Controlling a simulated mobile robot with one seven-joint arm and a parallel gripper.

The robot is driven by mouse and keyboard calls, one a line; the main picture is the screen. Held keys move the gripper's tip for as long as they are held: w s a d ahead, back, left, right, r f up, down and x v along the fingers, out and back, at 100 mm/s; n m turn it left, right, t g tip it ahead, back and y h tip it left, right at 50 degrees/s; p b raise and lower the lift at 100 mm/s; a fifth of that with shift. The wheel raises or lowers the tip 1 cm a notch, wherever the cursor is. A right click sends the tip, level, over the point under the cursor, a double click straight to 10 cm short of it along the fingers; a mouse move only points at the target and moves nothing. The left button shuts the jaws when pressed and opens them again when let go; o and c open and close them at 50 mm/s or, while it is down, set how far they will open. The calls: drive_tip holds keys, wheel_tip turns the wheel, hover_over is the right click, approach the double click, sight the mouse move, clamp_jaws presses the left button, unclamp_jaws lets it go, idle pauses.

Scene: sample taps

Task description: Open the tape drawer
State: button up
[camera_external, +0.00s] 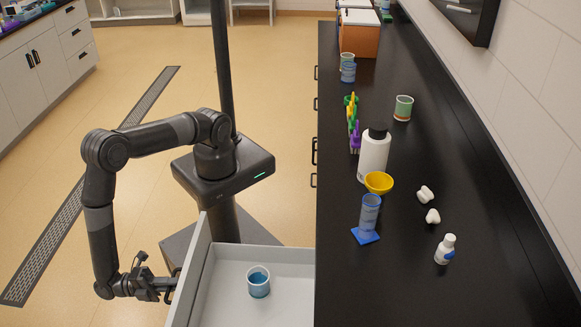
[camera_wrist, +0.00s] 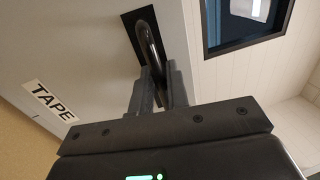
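The tape drawer (camera_external: 228,310) stands pulled out from under the black counter in the external view, its inside showing. Its front (camera_wrist: 75,60) carries a white TAPE label (camera_wrist: 50,101) in the wrist view. A dark curved handle (camera_wrist: 147,38) is on that front. My gripper (camera_external: 168,287) is at the outer face of the drawer front. In the wrist view my gripper's fingers (camera_wrist: 158,88) are on either side of the handle and look closed on it. The exact contact is partly hidden by the fingers.
A blue cup (camera_external: 258,281) stands inside the drawer. The black counter (camera_external: 400,290) holds a white bottle (camera_external: 374,157), a yellow bowl (camera_external: 379,182), a blue cylinder (camera_external: 369,214) and other small items. Open floor (camera_external: 50,160) lies left of my arm.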

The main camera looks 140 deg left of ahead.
drive_tip(key=v, duration=1)
drive_tip(key=shift+s+d, duration=0.25)
